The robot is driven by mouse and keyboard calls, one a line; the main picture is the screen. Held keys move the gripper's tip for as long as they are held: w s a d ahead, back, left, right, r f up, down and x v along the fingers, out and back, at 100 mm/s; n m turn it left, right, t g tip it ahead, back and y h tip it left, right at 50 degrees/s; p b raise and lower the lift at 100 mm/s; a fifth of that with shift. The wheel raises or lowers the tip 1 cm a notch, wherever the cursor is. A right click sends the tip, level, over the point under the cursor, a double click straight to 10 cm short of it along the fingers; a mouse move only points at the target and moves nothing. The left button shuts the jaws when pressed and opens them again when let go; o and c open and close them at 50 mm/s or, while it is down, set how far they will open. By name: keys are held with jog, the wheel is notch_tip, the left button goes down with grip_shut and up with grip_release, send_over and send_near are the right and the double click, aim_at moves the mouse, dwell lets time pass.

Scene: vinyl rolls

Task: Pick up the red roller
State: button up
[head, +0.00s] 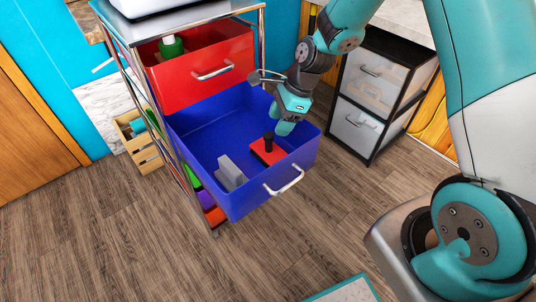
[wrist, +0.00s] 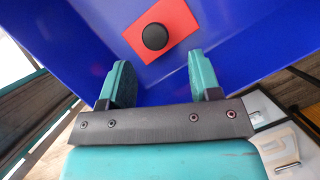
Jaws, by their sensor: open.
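The red roller (head: 268,152) lies in the open blue drawer (head: 205,133), near its front right. It looks like a flat red block with an upright black handle. In the wrist view the red block (wrist: 177,22) is seen from above, with the round black handle end (wrist: 155,36) on it. My gripper (head: 284,129) is just above and beside the roller, pointing down into the drawer. In the wrist view the two teal fingers of my gripper (wrist: 160,75) are spread apart with nothing between them. The handle shows beyond the fingertips, between their lines.
A grey-white block (head: 230,172) lies in the same drawer, left of the roller. The open red drawer (head: 207,68) hangs above the blue one. A black-framed cabinet (head: 368,95) stands close on the right. The wooden floor (head: 130,230) in front is clear.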

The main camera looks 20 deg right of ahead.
aim_at(272, 134)
jog(key=b+x, duration=0.1)
jog(key=x, duration=0.6)
jog(key=shift+s+a+f, duration=0.15)
jog(key=shift+a+f, duration=0.05)
jog(key=c, duration=1)
jog(key=shift+c, duration=0.2)
jog(key=shift+r, duration=0.15)
notch_tip(272, 134, up, 20)
jog(key=p, duration=0.3)
jog(key=shift+p, duration=0.3)
jog(key=shift+o, duration=1.4)
grip_shut()
